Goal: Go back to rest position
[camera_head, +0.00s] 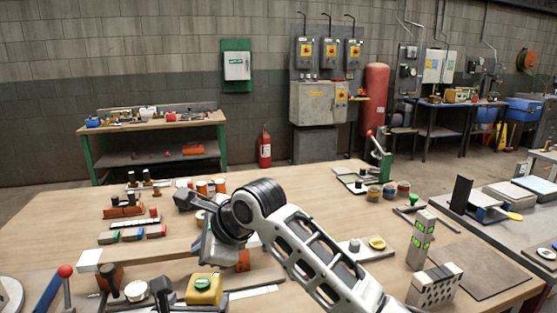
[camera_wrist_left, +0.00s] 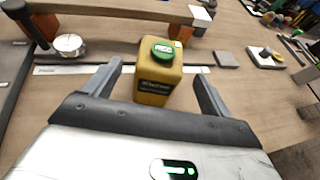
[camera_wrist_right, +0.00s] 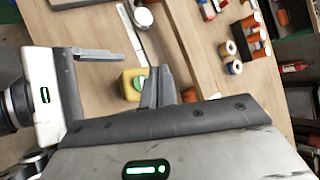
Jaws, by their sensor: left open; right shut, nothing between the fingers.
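A yellow container with a green cap (camera_head: 204,290) stands upright on the near part of the wooden table. In the left wrist view, the same container (camera_wrist_left: 155,90) stands ahead of my left gripper (camera_wrist_left: 158,72), between the lines of its two spread fingers. The left gripper is open, and I cannot tell whether it touches the container. My right gripper (camera_wrist_right: 156,78) is shut and empty above the table. The container also shows in the right wrist view (camera_wrist_right: 130,88), beside the right fingertips, and the left gripper is at the left there. My right arm hides part of the table in the head view.
A grey block with holes (camera_head: 434,287) and a grey post with green marks (camera_head: 421,240) stand at the right. A lever with a red ball (camera_head: 65,271) is at the near left. Orange spools (camera_head: 202,187) and small parts crowd the left side. The table's back middle is clearer.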

